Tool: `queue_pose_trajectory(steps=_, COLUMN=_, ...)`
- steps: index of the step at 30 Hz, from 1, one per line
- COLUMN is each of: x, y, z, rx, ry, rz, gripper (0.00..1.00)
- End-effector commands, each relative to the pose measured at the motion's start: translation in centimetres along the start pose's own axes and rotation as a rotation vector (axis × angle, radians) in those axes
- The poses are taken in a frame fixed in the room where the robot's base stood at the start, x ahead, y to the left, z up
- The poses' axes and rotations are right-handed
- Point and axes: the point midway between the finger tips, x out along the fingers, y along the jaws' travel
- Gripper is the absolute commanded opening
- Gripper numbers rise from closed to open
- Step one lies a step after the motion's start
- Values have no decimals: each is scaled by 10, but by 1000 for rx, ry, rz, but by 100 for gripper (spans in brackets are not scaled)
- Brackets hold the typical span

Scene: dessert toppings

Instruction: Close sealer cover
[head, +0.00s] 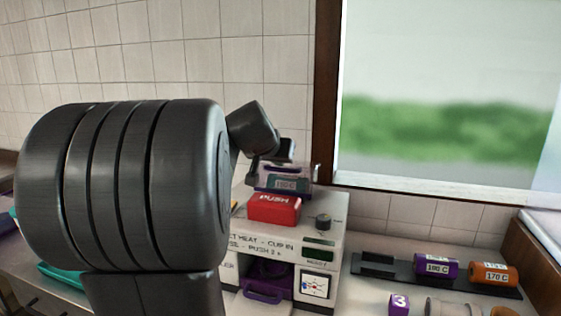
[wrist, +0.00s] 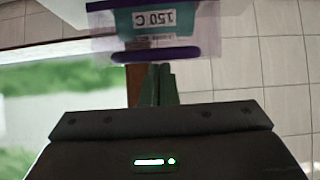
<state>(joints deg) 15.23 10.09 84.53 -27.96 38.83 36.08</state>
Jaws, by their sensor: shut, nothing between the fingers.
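The sealer (head: 333,245) is a white machine on the counter. A red PUSH block (head: 274,208) sits on its top. Behind the block a clear, purple-edged piece with a 150 C label (head: 285,184) stands up at the top rear; it looks like the raised cover, but I cannot be sure. In the wrist view this piece (wrist: 160,52) hangs across the top with its label upside down. My gripper (head: 286,150) is above and behind it in the head view. Its fingers (wrist: 158,72) are shut and empty, their tips close to the purple edge; I cannot tell whether they touch.
A purple tray (head: 263,292) sits in the sealer's front opening. A knob (head: 323,221) is on its top right. To the right, a dark rack (head: 377,268) holds a purple roll (head: 436,266) and an orange roll (head: 493,273). My arm hides much of the left side.

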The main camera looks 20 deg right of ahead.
Motion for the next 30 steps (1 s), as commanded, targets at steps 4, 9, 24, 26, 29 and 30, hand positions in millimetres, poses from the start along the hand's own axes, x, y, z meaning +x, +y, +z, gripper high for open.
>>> queue_pose_trajectory(steps=4, x=4, y=0, z=12, rx=-1, ry=31, rz=0, gripper=0)
queue_pose_trajectory(steps=9, x=3, y=0, z=20, rx=0, ry=65, rz=0, gripper=0)
queue_pose_trajectory(steps=24, x=2, y=0, z=50, rx=0, ry=98, rz=0, gripper=0)
queue_pose_trajectory(steps=26, x=2, y=0, z=51, rx=0, ry=97, rz=0, gripper=0)
queue_pose_trajectory(steps=29, x=2, y=0, z=51, rx=0, ry=94, rz=1, gripper=0)
queue_pose_trajectory(steps=30, x=2, y=0, z=51, rx=0, ry=93, rz=1, gripper=0)
